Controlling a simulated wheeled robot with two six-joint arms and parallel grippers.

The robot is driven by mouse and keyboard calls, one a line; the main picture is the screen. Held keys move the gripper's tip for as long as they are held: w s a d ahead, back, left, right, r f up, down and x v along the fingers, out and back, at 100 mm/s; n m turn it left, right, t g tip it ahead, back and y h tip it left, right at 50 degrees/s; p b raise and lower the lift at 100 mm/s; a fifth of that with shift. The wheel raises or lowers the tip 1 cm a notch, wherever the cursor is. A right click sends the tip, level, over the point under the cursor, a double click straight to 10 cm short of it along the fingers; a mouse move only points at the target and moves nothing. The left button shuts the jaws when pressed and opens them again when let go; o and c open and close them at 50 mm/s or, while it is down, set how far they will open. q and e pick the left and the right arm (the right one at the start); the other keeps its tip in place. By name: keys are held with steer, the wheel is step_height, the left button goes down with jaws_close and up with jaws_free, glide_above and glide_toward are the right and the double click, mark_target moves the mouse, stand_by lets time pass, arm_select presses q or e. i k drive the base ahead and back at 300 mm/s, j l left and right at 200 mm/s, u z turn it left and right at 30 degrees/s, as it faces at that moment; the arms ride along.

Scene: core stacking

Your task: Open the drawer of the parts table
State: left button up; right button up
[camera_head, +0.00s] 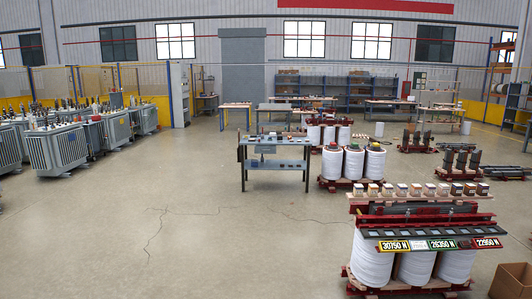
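A grey-blue table (292,143) stands in the middle distance, near the centre of the view. It looks like the parts table. Small items lie on its top, and it has a lower shelf (290,163). A small grey box-like part (265,149) shows under the top at the front; it may be the drawer, but it is too small to tell whether it is shut. Neither of my grippers is in view.
A transformer core with white coils (371,258) and number plates stands at the near right, beside a cardboard box (512,281). More white coils (353,163) stand right of the table. Grey transformers (57,147) line the left. The cracked floor (150,215) in front is clear.

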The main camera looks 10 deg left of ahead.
mark_target(258, 149)
steer(key=u, duration=0.35)
steer(key=i, duration=8.6)
steer(key=i+l+u, duration=0.15)
steer(key=i, duration=0.2)
